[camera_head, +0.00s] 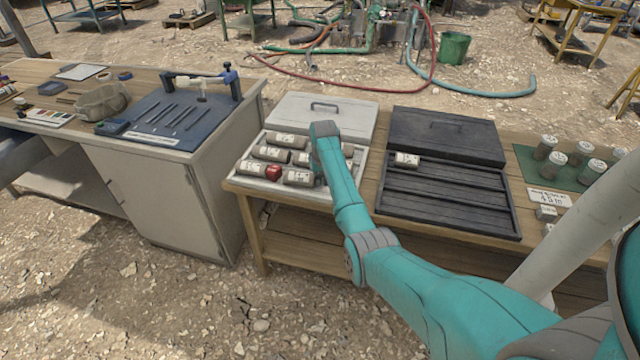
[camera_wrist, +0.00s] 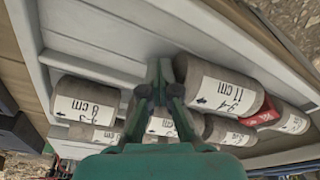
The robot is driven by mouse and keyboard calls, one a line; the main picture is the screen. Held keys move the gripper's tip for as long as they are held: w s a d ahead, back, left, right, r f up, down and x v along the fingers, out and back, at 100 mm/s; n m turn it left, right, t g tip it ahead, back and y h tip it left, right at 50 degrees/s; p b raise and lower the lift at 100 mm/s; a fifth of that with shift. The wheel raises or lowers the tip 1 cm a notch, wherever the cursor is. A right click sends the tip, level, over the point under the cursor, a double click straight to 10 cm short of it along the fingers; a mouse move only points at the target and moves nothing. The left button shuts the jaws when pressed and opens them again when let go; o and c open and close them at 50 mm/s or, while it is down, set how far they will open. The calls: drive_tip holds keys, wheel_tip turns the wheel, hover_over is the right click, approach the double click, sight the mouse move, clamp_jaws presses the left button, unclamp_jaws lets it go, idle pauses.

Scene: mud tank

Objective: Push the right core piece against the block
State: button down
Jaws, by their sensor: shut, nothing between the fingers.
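The red block (camera_head: 273,172) sits in the near row of the white core tray (camera_head: 327,192), between two grey core pieces. I cannot tell whether piece and block touch. My gripper (camera_wrist: 160,72) is shut and empty, low in the tray beside the piece's end away from the block. Contact there is unclear. In the head view my arm hides the fingertips.
A closed white lid (camera_head: 350,118) lies behind the tray. A black tray (camera_head: 450,201) stands to the right, holding one small core piece (camera_head: 407,160). Bare tray floor shows beside my gripper.

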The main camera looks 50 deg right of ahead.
drive_tip(key=shift+w+a, duration=0.4)
drive_tip(key=shift+w, duration=0.45)
drive_tip(key=shift+s+d+r, duration=0.3)
drive_tip(key=shift+s+r, duration=0.25)
drive_tip(key=shift+s, duration=0.15)
drive_tip(key=shift+s+d+r, duration=0.3)
drive_tip(key=shift+s+r, duration=0.2)
drive_tip(key=shift+s, duration=0.2)
wheel_tip(320, 180, up, 8)
drive_tip(key=shift+s, duration=0.1)
